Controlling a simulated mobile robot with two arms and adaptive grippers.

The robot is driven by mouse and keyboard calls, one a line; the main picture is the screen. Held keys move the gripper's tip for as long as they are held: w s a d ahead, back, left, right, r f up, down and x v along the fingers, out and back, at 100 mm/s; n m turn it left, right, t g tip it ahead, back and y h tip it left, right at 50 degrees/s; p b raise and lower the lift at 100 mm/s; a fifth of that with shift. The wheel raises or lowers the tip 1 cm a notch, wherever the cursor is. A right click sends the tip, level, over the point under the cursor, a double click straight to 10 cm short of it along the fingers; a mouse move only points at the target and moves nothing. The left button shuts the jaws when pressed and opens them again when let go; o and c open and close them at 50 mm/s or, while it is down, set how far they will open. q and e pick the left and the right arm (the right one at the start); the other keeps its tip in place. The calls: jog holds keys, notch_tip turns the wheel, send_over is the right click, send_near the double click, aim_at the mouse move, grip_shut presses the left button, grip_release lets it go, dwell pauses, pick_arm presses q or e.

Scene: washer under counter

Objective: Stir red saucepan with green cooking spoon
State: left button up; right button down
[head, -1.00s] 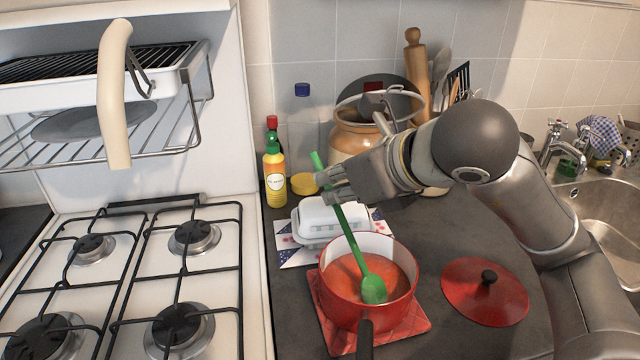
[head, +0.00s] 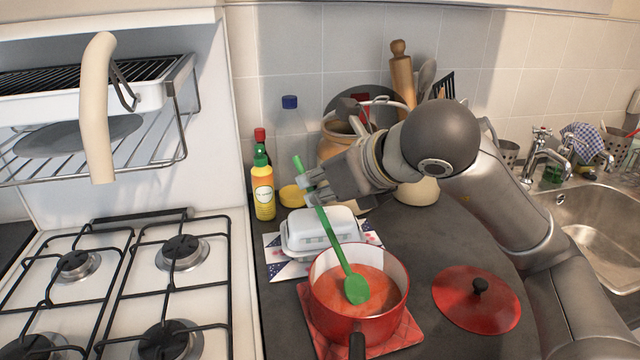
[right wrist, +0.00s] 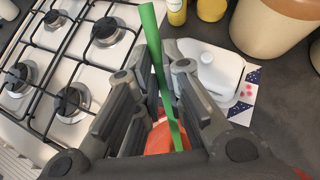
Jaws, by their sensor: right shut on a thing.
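The red saucepan (head: 350,325) stands on a red pot mat (head: 409,331) on the dark counter, with orange-red contents (head: 375,283) inside. The green cooking spoon (head: 334,240) slants down into the pan, its head at the surface of the contents. My right gripper (head: 311,189) is shut on the spoon's handle, above and behind the pan. In the right wrist view the green handle (right wrist: 155,50) runs between the fingers, and the pan's contents show partly below. My left gripper is not in view.
A white lidded dish (head: 320,232) stands just behind the pan. The red lid (head: 477,300) lies to its right. A yellow bottle (head: 263,190) stands at the back left. The gas hob (head: 130,280) is left, the sink (head: 595,215) far right.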

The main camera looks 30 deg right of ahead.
aim_at(303, 169)
jog(key=shift+w+a+r+p, duration=0.15)
jog(key=shift+w+r+p, duration=0.3)
jog(key=shift+r+p, duration=0.2)
jog(key=shift+w+a+r+p, duration=0.15)
jog(key=shift+w+r+p, duration=0.3)
jog(key=shift+r, duration=0.25)
jog(key=shift+w+a+r+p, duration=0.15)
jog(key=shift+w+r+p, duration=0.4)
jog(key=shift+r+p, duration=0.2)
jog(key=shift+w+a+r+p, duration=0.15)
jog(key=shift+w+r+p, duration=0.45)
jog(key=shift+r, duration=0.25)
jog(key=shift+w+a+r+p, duration=0.15)
jog(key=shift+w+r+p, duration=0.25)
jog(key=shift+r, duration=0.15)
jog(key=shift+w+a+r+p, duration=0.15)
jog(key=shift+w+r+p, duration=0.25)
jog(key=shift+r, duration=0.1)
jog(key=shift+r+p, duration=1.25)
jog(key=shift+r, duration=0.8)
